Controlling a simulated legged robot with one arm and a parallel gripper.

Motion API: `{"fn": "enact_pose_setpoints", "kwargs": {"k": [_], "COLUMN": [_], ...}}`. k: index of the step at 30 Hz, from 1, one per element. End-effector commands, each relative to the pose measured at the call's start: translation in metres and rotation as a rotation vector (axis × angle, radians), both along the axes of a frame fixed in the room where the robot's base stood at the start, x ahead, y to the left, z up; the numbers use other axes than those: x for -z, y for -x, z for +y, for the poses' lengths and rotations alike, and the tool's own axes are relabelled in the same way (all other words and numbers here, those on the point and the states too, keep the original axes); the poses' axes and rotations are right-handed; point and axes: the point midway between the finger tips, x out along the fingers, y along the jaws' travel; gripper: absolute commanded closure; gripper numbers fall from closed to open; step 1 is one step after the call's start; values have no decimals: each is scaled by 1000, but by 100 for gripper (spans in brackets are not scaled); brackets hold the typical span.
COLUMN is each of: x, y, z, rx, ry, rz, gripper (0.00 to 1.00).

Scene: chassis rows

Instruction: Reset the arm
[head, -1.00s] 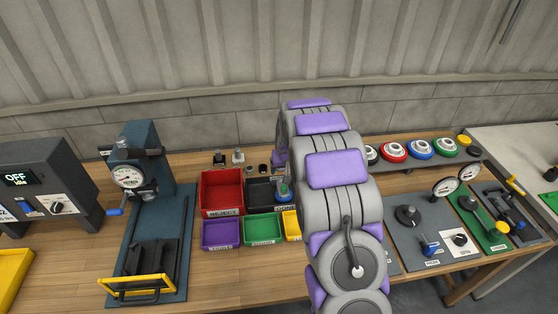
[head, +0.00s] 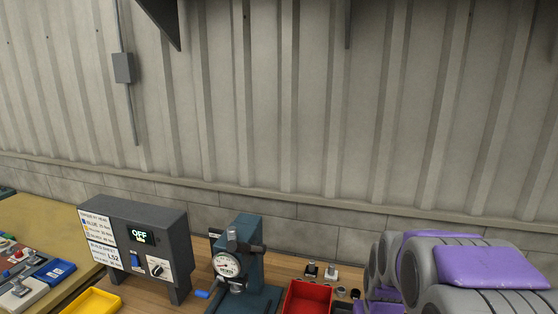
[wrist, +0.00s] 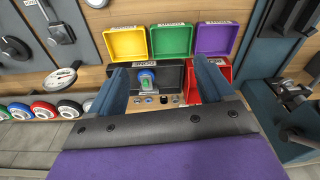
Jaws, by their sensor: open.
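My gripper (wrist: 165,90) shows in the wrist view as two dark blue fingers, spread apart with nothing held between them. Below the fingers is a black tray (wrist: 174,78), with a part with a blue ring and green face (wrist: 147,80) in it, seen in the gap between the fingers. My arm's grey and purple links fill the lower right of the head view. The gripper itself is out of the head view.
Yellow (wrist: 127,43), green (wrist: 171,40) and purple (wrist: 215,39) bins stand beside the tray. A red bin (head: 307,298), a blue press with a dial (head: 236,264) and a grey control box reading OFF (head: 137,247) stand on the bench. A yellow tray (head: 91,302) lies at lower left.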

Motion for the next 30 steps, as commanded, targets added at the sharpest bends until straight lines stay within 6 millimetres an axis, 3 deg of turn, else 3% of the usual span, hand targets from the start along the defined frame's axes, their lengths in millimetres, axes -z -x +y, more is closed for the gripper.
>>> {"fn": "enact_pose_setpoints", "kwargs": {"k": [7, 15, 18, 24, 30], "x": [-29, -40, -41, -39, -39], "y": [93, 197, 228, 263, 269], "z": [33, 55, 59, 62, 62], "rx": [-54, -112, -129, -148, -151], "ry": [-12, -19, -18, -16, -15], "rz": [87, 198, 228, 269, 275], "gripper": [19, 19, 19, 19, 19]}}
